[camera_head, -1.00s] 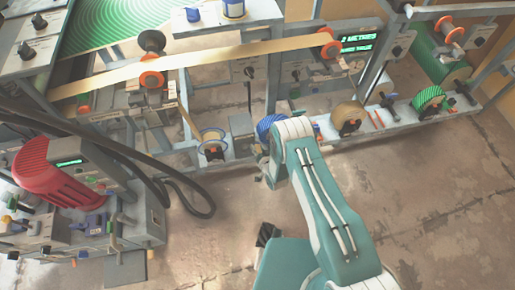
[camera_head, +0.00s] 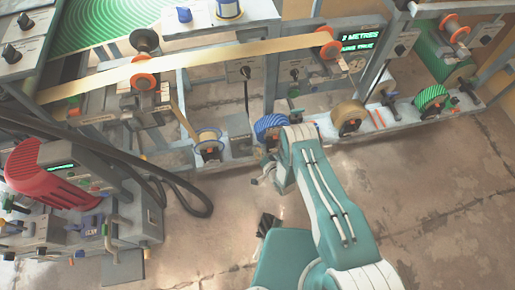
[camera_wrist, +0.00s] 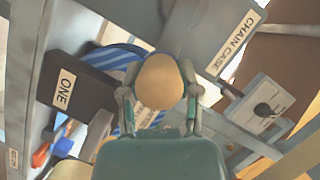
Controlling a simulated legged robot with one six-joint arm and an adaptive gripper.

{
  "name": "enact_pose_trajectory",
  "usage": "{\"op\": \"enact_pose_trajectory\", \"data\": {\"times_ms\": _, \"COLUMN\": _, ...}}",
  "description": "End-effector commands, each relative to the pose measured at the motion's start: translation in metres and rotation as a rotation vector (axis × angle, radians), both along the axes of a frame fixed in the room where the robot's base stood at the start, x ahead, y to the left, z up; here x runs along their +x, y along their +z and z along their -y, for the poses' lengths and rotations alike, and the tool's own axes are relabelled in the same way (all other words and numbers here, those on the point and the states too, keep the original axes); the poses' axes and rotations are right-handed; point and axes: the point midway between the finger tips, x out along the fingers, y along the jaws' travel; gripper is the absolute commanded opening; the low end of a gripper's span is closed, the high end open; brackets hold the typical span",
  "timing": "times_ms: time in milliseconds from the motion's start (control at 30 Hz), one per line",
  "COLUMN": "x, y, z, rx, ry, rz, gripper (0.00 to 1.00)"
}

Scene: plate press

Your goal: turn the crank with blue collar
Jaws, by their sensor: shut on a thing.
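My gripper (camera_wrist: 158,100) is shut on a round beige knob (camera_wrist: 160,82) in the wrist view, with a finger on each side of it. The knob looks like the end of a crank handle; the shaft behind it is hidden, and I see no blue collar. In the head view my gripper (camera_head: 267,172) is low in front of the machine's bottom rail, partly hidden by my arm. A blue striped roll (camera_head: 271,127) sits on that rail just behind; it also shows behind the knob in the wrist view (camera_wrist: 119,62).
A dark block labelled ONE (camera_wrist: 75,98) is left of my gripper, and a grey CHAIN CASE housing (camera_wrist: 214,35) is upper right. A bench with a red ribbed motor (camera_head: 45,172) and black hoses (camera_head: 180,195) stands left. The floor at right is clear.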

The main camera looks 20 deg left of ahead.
Motion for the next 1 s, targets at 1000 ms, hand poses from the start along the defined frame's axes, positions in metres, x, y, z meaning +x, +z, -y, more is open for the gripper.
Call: {"op": "enact_pose_trajectory", "data": {"times_ms": 1000, "x": 0.001, "y": -0.042, "z": -0.002, "rx": 0.580, "ry": -0.014, "rz": -0.352, "gripper": 0.00}}
